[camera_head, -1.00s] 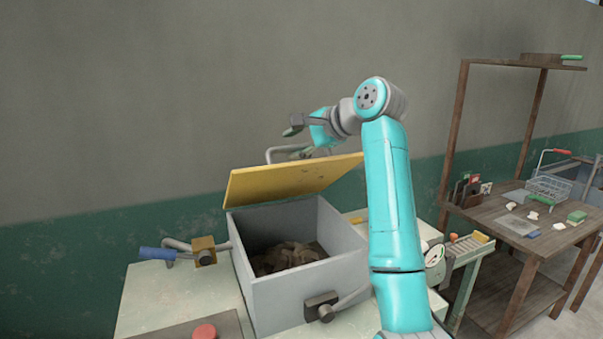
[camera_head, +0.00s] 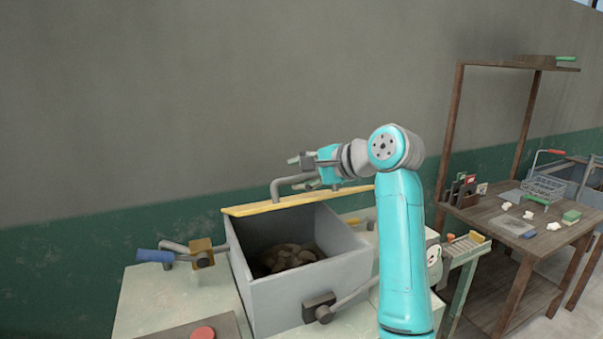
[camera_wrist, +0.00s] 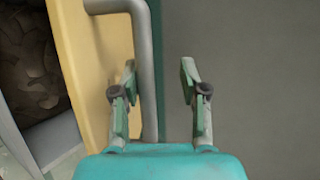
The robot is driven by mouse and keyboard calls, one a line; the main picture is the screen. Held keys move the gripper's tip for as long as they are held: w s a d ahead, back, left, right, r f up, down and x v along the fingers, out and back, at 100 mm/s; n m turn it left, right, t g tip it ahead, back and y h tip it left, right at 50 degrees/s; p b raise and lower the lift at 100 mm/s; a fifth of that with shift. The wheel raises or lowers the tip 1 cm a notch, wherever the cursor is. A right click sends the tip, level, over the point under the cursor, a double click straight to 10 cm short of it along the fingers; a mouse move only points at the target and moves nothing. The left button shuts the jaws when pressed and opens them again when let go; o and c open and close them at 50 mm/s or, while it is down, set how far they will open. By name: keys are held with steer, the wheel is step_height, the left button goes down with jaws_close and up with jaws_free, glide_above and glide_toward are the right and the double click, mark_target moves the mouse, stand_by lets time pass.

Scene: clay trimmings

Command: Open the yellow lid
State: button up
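The yellow lid (camera_head: 300,201) stands open at the back edge of the grey box (camera_head: 285,294), seen nearly edge-on in the head view. A grey bar handle (camera_head: 276,190) rises from it. My gripper (camera_head: 297,172) is at the handle, above the lid. In the wrist view, the yellow lid (camera_wrist: 98,60) is on the left. The handle bar (camera_wrist: 146,70) appears between the two spread fingers of my gripper (camera_wrist: 158,68), nearer the left one. The fingers are apart; whether the left one touches the bar is unclear.
Brown clay pieces (camera_head: 284,258) lie in the box. A blue-handled lever (camera_head: 156,255) is left of it, and a grey lever (camera_head: 347,300) is at its front. A red button (camera_head: 203,334) is in front. The wall (camera_head: 150,100) is close behind. A wooden table (camera_head: 497,228) stands right.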

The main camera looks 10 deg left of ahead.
steer(key=shift+d+r, duration=0.1)
steer(key=r+v, duration=0.1)
steer(key=v, duration=1.1)
steer(key=shift+w+a+r, duration=0.25)
steer(key=shift+w+r, duration=0.1)
steer(key=shift+r, duration=0.05)
stand_by(0.5)
stand_by(0.4)
